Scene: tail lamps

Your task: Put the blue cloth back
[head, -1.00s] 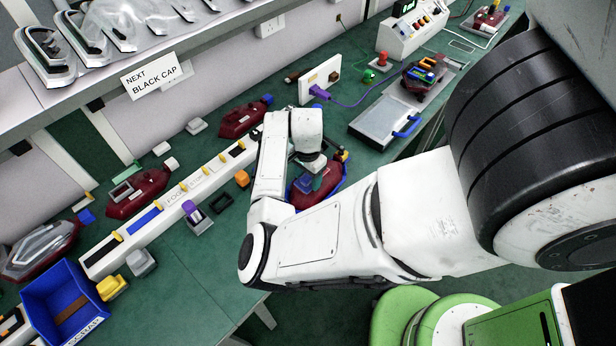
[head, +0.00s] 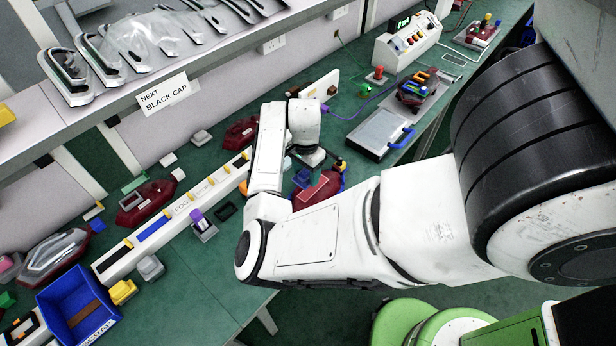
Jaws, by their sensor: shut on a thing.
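My gripper (head: 314,172) points down over a dark red tail lamp (head: 326,186) at the middle of the green bench. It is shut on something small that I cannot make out. A flat salmon-red patch shows on the lamp just below and left of the fingers. Some blue shows at the lamp's edges, but I cannot tell whether it is the blue cloth. My own forearm and wrist hide the bench in front of and left of the gripper.
A white rail (head: 184,219) with coloured slots runs along the bench. A blue bin (head: 55,312) stands at the lower left. A grey case with a blue handle (head: 378,134) lies right of the gripper. A shelf with lamp shells (head: 68,80) hangs above.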

